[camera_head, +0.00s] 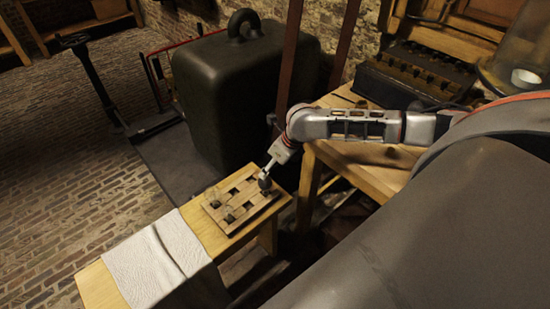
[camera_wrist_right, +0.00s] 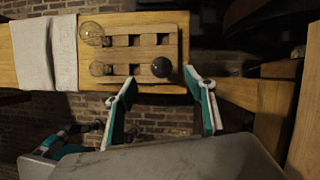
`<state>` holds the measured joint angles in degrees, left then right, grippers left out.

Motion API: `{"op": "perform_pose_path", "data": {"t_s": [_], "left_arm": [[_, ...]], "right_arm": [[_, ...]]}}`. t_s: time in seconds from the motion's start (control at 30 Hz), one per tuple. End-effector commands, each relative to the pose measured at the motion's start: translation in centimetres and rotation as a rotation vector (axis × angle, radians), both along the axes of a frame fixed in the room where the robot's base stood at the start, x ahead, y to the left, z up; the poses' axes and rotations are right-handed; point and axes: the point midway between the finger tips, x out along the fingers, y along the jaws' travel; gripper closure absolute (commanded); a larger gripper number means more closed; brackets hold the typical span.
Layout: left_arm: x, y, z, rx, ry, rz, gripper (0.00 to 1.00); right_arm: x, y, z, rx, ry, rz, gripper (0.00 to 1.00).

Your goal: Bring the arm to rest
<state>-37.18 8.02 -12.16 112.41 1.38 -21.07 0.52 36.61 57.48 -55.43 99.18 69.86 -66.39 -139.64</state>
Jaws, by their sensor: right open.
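A wooden rack (camera_head: 219,221) with square openings lies on a narrow wooden bench; it also shows in the wrist view (camera_wrist_right: 133,22). In the wrist view two clear round glass pieces (camera_wrist_right: 93,33) (camera_wrist_right: 101,68) sit at its left side and a dark round piece (camera_wrist_right: 161,67) at its lower right corner. My right gripper (camera_head: 267,171) reaches the rack's right corner from my right arm (camera_head: 345,125). In the wrist view its two teal-padded fingers (camera_wrist_right: 160,78) are spread, with the dark piece between their tips in the picture; I cannot tell whether they touch it.
A white cloth (camera_head: 157,266) drapes over the bench (camera_head: 97,287) left of the rack. A big dark green block (camera_head: 235,90) with a ring handle stands behind. A wooden table (camera_head: 360,170) with a dark tray (camera_head: 415,75) stands at the right. Brick floor is open at left.

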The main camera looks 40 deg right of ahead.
Motion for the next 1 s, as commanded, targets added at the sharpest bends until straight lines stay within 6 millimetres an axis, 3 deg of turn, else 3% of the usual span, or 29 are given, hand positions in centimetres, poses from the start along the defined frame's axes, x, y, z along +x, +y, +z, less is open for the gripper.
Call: {"op": "perform_pose_path", "data": {"t_s": [0.23, 0.47, 0.57, 0.67, 0.77, 0.9, 1.0], "left_arm": [[0.0, 0.0, 0.0, 0.000, 0.000, 0.000, 0.63], [0.0, 0.0, 0.0, -0.001, 0.000, 0.001, 0.63], [0.0, 0.0, 0.0, -0.001, -0.001, 0.000, 0.63], [0.1, 0.0, 0.2, -0.001, -0.002, 0.000, 0.63], [0.2, 0.0, 0.4, -0.001, -0.004, 0.000, 0.63], [0.3, 0.0, 0.7, -0.001, -0.007, 0.001, 0.63], [0.4, 0.0, 1.0, -0.001, -0.009, 0.000, 0.63]], "right_arm": [[-1.0, -0.3, 2.4, -0.002, 0.000, 0.001, 0.46], [-1.2, -0.3, 2.6, 0.000, 0.001, 0.000, 0.46], [-1.3, 0.6, 2.2, 0.027, 0.001, -0.024, 0.46], [-1.8, 3.5, 0.8, 0.112, 0.000, -0.106, 0.46], [-2.8, 7.9, -1.0, 0.265, 0.007, -0.259, 0.46], [-4.7, 14.1, -2.9, 0.532, 0.044, -0.544, 0.46], [-6.2, 17.7, -3.8, 0.729, 0.091, -0.763, 0.46]]}}
